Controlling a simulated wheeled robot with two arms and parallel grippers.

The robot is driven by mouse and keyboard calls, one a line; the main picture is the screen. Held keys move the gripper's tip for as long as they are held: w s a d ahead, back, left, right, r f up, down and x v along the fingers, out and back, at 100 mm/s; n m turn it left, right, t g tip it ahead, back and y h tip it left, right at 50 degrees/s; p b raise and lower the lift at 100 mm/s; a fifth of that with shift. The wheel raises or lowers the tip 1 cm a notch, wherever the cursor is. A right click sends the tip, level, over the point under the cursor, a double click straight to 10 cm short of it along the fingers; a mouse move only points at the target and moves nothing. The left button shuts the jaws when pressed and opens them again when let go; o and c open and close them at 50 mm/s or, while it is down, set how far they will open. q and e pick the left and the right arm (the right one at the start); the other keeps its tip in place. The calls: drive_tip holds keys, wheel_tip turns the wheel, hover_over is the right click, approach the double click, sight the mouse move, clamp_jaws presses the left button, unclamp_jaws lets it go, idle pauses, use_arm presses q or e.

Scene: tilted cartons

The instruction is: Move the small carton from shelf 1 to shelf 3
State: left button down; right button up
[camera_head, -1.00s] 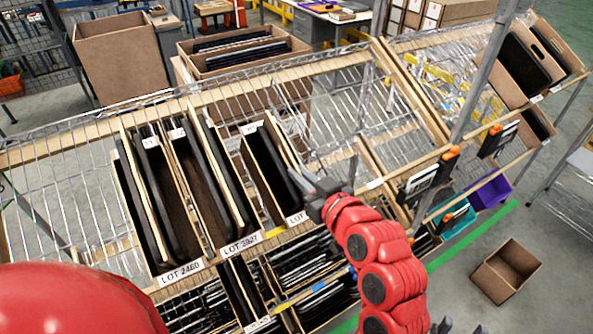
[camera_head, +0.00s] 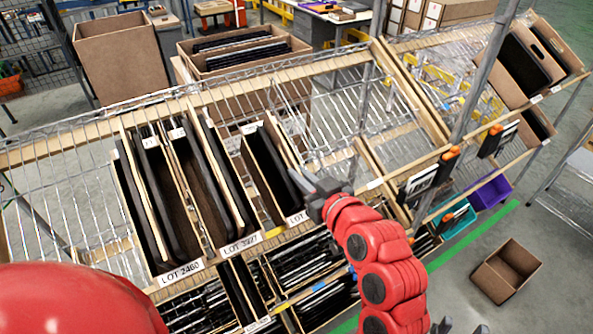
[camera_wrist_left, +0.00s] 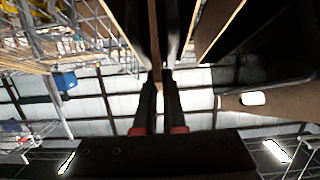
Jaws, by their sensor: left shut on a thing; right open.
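The small carton (camera_head: 268,172) is a narrow brown box with a dark inside and a white LOT label on its front. It sits tilted on the upper sloped shelf, right of other cartons. My left gripper (camera_head: 316,188) is at its near right end. In the left wrist view, the left fingers (camera_wrist_left: 159,80) are shut on a thin brown carton wall (camera_wrist_left: 155,35). Part of the carton's front is hidden by the gripper. My right gripper (camera_head: 459,327) is open and empty at the bottom edge, mostly out of frame.
Other narrow cartons with LOT labels (camera_head: 181,273) stand close to the left. The wire shelf (camera_head: 335,115) right of the carton is bare. A grey post (camera_head: 470,90) divides the rack bays. An empty brown carton (camera_head: 506,271) lies on the floor at right.

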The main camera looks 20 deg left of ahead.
use_arm(q)
wheel_tip(320, 180, up, 8)
drive_tip(key=p, duration=0.4)
drive_tip(key=shift+r+p, duration=0.15)
drive_tip(key=shift+p, duration=0.15)
idle(0.5)
